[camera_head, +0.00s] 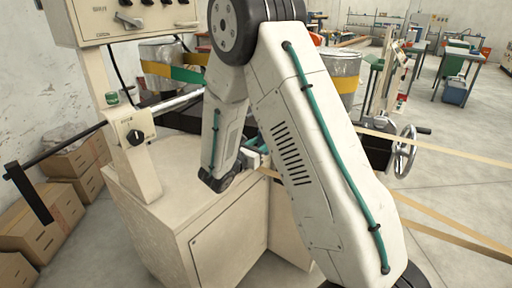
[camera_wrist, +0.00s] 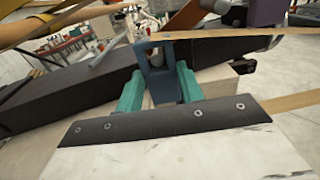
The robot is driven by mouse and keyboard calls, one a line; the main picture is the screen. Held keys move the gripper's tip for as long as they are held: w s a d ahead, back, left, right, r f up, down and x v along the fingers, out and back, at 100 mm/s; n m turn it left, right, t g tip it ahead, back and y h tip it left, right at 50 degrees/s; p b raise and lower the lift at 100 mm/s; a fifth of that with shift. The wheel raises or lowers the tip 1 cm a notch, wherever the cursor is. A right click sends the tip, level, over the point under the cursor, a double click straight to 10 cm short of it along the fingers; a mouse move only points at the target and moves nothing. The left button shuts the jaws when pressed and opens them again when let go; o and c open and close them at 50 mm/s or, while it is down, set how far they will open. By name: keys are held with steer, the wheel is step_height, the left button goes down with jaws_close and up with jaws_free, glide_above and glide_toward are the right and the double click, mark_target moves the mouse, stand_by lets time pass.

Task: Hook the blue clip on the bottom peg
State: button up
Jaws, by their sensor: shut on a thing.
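My gripper (camera_wrist: 158,90) has teal fingers and is shut on the blue clip (camera_wrist: 157,70), a dark blue frame standing up between the fingertips in the wrist view. A tan strap (camera_wrist: 215,34) meets the clip's top and runs off to the right. In the head view my gripper (camera_head: 256,152) is mostly hidden behind my arm, and the clip cannot be made out there. A short dark stub (camera_wrist: 243,66) shows right of the clip in the wrist view, apart from it. I cannot tell whether it is the bottom peg, and no peg shows clearly in the head view.
A cream machine cabinet (camera_head: 205,235) stands beside my arm, with a black bar (camera_head: 55,148) sticking out left. A handwheel (camera_head: 404,150) and tan straps (camera_head: 450,215) lie to the right. Cardboard boxes (camera_head: 55,205) are stacked at left. A long dark beam (camera_wrist: 75,95) crosses behind the gripper.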

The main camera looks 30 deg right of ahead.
mark_target(262, 144)
steer(key=shift+x, duration=1.3)
steer(key=shift+w+d+f, duration=0.2)
steer(key=shift+d+f, duration=0.2)
steer(key=shift+d, duration=0.2)
steer(key=o, duration=1.1)
steer(key=shift+c, duration=0.2)
steer(key=shift+a, duration=0.1)
